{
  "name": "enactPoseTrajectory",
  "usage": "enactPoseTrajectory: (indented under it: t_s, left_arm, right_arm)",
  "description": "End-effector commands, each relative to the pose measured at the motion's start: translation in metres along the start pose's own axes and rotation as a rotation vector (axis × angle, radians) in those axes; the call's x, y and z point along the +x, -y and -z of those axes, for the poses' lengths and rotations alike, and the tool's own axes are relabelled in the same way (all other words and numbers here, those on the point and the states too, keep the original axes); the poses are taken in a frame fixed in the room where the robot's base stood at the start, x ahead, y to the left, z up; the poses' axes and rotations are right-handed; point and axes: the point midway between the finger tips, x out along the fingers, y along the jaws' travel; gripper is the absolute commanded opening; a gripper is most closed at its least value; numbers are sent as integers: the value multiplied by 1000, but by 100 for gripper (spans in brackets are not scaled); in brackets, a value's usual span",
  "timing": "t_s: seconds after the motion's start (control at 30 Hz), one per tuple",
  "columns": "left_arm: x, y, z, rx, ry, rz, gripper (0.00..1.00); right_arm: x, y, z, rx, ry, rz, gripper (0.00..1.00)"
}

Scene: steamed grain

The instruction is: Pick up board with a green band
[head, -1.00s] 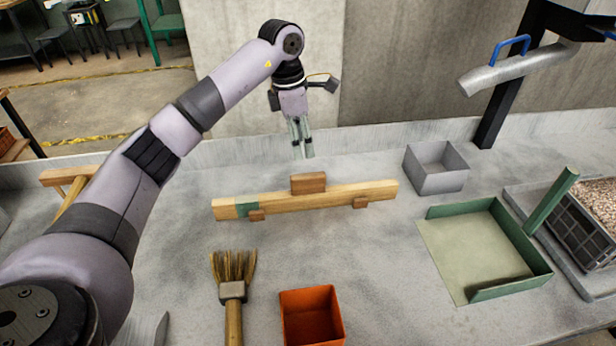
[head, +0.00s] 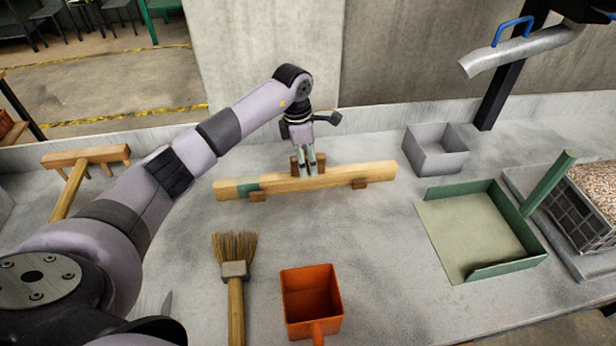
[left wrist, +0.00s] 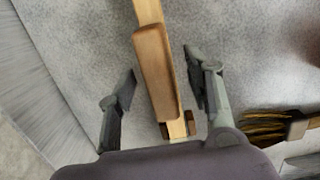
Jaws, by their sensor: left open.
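The board (head: 345,177) is a long pale wooden bar with a green band (head: 248,187) near its left end. It lies across the bench on small brown blocks, with a brown wooden handle block on top at its middle. My left gripper (head: 306,168) is open, its fingers down at that handle. In the left wrist view the handle block (left wrist: 157,75) lies between the two open fingers (left wrist: 167,90), with a gap on each side. The green band is not visible in the left wrist view. My right gripper does not show.
A brush (head: 235,270) and an orange scoop (head: 311,300) lie in front of the board. A grey box (head: 436,152), a green-walled tray (head: 470,235) and a crate of grain (head: 590,205) stand to the right. A wooden rake (head: 75,180) lies at left.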

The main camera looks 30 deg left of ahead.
Motion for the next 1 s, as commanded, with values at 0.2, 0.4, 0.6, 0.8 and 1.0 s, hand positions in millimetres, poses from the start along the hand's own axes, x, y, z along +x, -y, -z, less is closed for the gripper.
enactPoseTrajectory:
  t_s: [0.2,0.4,0.6,0.8,1.0]
  left_arm:
    - [31,1,-1,-1,-1,3,47]
    - [38,0,0,-1,-1,1,47]
    - [38,0,0,-1,-1,1,41]
    - [37,0,0,-1,-1,1,27]
    - [37,0,0,-1,-1,1,14]
  right_arm:
    - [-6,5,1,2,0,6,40]
    - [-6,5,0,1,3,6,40]
    - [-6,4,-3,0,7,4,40]
    - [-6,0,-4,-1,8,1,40]
    - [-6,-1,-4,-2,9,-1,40]
